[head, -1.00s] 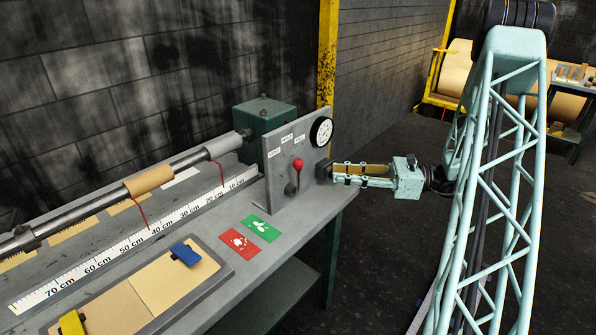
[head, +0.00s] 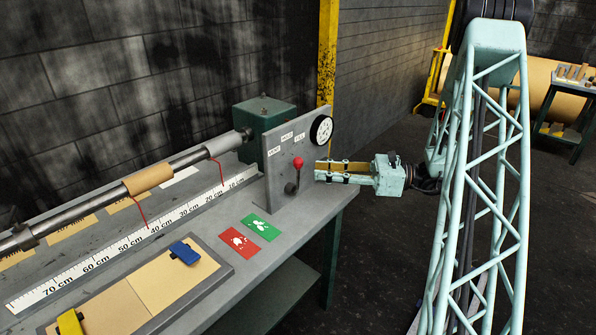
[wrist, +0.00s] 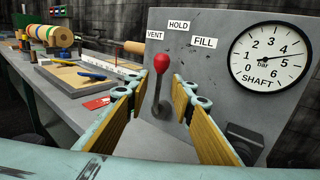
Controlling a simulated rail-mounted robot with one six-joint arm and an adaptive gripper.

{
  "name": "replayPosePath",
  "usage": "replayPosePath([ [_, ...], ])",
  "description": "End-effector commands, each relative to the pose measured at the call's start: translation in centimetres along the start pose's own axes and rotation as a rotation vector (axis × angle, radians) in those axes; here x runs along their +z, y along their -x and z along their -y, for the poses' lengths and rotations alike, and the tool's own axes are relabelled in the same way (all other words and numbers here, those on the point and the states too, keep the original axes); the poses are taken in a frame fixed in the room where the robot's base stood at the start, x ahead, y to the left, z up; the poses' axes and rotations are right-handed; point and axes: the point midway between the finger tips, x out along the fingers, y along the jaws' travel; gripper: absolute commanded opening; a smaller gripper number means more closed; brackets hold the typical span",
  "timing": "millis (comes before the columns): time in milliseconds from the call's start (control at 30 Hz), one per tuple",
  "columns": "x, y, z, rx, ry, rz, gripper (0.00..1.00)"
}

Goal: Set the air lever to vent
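The air lever has a red knob (head: 298,163) on a dark stem and stands on a grey upright panel (head: 278,196). The VENT label (wrist: 156,35) is at the left. My gripper (head: 318,172) is just right of the lever in the head view. In the wrist view my gripper (wrist: 157,84) is open, its fingers either side of the lever stem, with a gap on both sides. Whether the tips reach past the stem I cannot tell.
A round pressure gauge (wrist: 270,58) marked SHAFT is on the panel, with a dark block (wrist: 244,142) below it. The bench (head: 200,215) holds a ruler, a shaft with a core, and red and green cards.

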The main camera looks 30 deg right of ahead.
Motion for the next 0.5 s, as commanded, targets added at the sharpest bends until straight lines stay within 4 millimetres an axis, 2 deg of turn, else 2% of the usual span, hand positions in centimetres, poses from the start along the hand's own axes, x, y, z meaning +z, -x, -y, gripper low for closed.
replayPosePath([
  [500,0.0,-5.9,0.0,0.001,0.001,0.001,0.23],
])
